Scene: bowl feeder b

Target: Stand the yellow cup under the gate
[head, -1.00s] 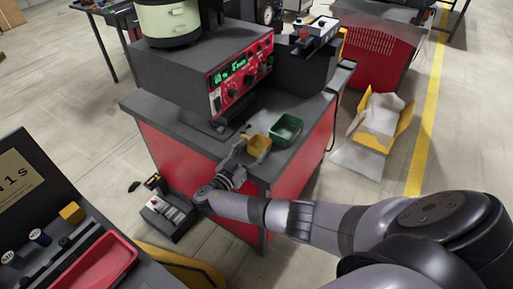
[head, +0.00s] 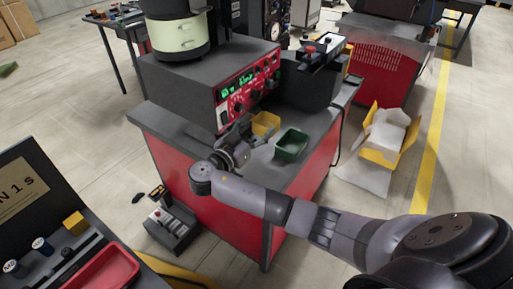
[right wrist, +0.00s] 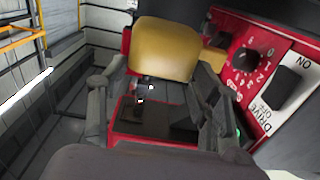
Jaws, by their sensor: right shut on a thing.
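The yellow cup (head: 265,123) is in my right gripper (head: 248,140), close to the front of the red control panel (head: 247,88). In the right wrist view the cup's side (right wrist: 163,50) shows between the two fingers (right wrist: 160,75), which are shut on it. Whether the cup touches the bench top is hidden. The gate cannot be made out for certain; a dark feeder track unit (head: 318,55) stands above and to the right of the cup. My left gripper is not in view.
A green bin (head: 292,145) sits on the bench top right of the cup. The panel's knob and drive switch (right wrist: 294,90) are close to the right finger. The bowl feeder (head: 178,35) stands behind. A red tray (head: 100,265) lies at lower left.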

